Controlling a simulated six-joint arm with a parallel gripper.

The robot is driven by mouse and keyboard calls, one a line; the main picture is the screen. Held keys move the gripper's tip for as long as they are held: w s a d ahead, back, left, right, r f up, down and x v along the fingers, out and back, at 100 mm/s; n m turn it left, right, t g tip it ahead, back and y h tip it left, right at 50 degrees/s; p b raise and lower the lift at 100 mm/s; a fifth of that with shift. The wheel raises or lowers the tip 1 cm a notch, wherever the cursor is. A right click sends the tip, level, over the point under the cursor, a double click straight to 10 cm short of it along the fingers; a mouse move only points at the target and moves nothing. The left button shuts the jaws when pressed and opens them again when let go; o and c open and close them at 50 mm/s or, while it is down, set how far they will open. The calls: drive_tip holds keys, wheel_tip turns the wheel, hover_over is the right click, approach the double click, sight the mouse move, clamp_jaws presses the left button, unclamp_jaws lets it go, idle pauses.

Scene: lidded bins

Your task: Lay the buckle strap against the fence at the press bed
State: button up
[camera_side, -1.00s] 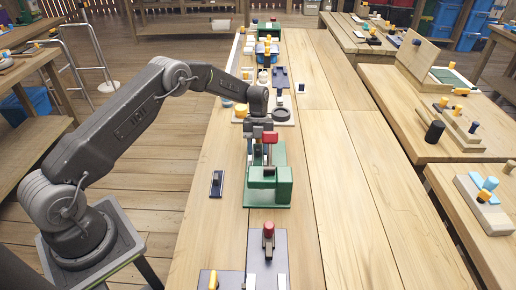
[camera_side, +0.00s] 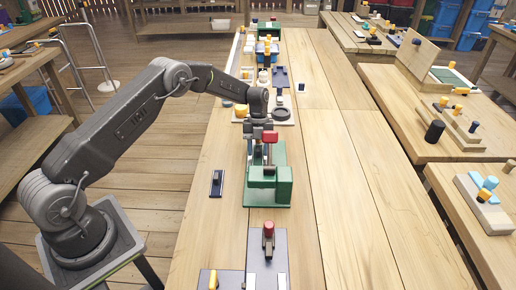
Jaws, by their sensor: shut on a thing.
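My gripper (camera_side: 259,148) points down over the left part of the green press (camera_side: 283,185), behind its front block. It is shut on a small dark piece, which I take to be the buckle strap; it is mostly hidden between the fingers. The press has a red-topped part (camera_side: 270,137) just right of the fingers. The bed and fence are small and partly hidden by the gripper and the press body, so I cannot tell whether the strap touches the fence.
A small dark holder (camera_side: 217,183) lies left of the press. A dark plate with a red-topped peg (camera_side: 268,232) stands in front. Several fixtures and a dark round dish (camera_side: 280,114) stand behind. The table's right side (camera_side: 345,190) is clear.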

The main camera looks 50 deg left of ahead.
drive_tip(key=o, duration=0.9)
drive_tip(key=shift+o, duration=0.6)
drive_tip(key=shift+d, duration=0.1)
drive_tip(key=shift+w, duration=0.1)
drive_tip(key=v, duration=1.3)
drive_tip(key=shift+a+r, duration=0.3)
drive_tip(key=shift+r, duration=0.05)
